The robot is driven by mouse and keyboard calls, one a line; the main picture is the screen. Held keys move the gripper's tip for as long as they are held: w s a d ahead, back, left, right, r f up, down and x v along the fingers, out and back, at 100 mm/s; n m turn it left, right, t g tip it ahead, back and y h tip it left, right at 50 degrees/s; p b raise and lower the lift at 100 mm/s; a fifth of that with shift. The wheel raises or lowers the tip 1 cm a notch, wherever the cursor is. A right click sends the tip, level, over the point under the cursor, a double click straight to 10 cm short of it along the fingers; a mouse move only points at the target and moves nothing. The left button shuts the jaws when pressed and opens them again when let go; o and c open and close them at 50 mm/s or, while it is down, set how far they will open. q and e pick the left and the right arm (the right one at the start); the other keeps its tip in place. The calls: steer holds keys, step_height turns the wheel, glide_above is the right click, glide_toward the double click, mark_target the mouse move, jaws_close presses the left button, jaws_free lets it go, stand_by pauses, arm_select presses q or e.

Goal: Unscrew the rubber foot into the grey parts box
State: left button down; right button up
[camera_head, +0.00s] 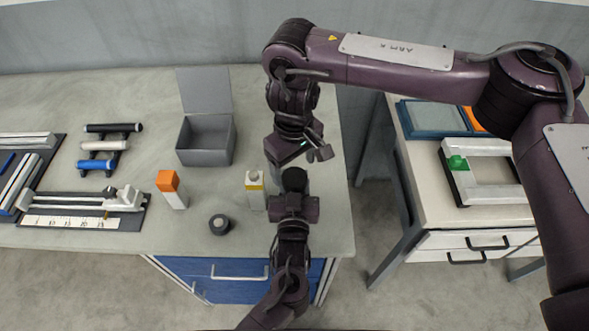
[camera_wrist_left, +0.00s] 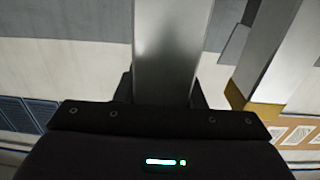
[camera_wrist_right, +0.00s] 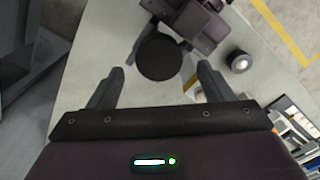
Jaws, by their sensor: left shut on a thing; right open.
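The black rubber foot (camera_head: 294,180) is a round disc seen from above, at the top of what my left gripper (camera_head: 294,200) holds. My left gripper is shut on a smooth grey metal leg (camera_wrist_left: 172,45), seen between its fingers in the left wrist view; the head view largely hides the leg. My right gripper (camera_head: 304,158) is open above and just behind the foot. In the right wrist view the foot (camera_wrist_right: 160,57) lies between the open fingertips, slightly beyond them, with no visible contact. The grey parts box (camera_head: 205,158) stands open on the table, its lid raised.
Rollers and rail fixtures fill the table's left. A second table (camera_head: 415,180) stands right, across a gap.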

mark_target(295, 177)
steer(key=shift+r, duration=0.2)
steer(key=shift+c, duration=0.5)
step_height(295, 177, up, 3)
steer(key=m, duration=0.3)
steer(key=shift+f, duration=0.2)
steer(key=shift+m, duration=0.3)
step_height(295, 177, down, 7)
steer(key=shift+f, duration=0.15)
steer(key=shift+c, duration=0.4)
steer(key=c, duration=0.9)
steer(key=n, duration=0.3)
steer(key=shift+n, duration=0.3)
steer(key=shift+d, duration=0.1)
